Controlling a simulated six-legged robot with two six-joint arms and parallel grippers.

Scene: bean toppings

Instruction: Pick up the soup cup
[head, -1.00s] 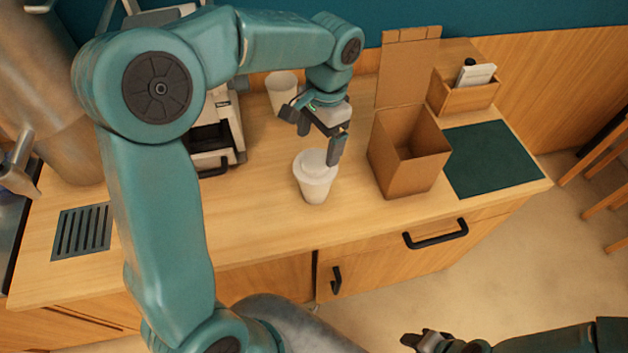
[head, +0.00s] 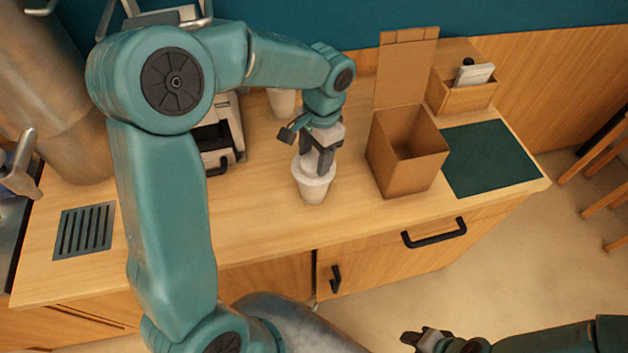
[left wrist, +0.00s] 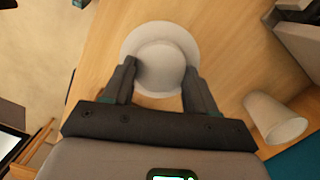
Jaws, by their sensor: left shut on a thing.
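The white lidded soup cup (head: 313,187) stands upright on the wooden counter, left of the cardboard box. My left gripper (head: 321,165) is above it, with its fingers down at the lid. In the left wrist view the cup's round lid (left wrist: 160,65) lies between the two fingers (left wrist: 157,85), which are shut on its raised top part. My right gripper (head: 425,340) is low at the bottom edge of the head view, away from the counter; its jaws are too small to judge.
An open cardboard box (head: 408,165) stands right of the cup, beside a dark green mat (head: 488,158). Another white cup (head: 282,102) is behind my left arm and shows in the left wrist view (left wrist: 275,118). A machine (head: 222,135) stands to the left.

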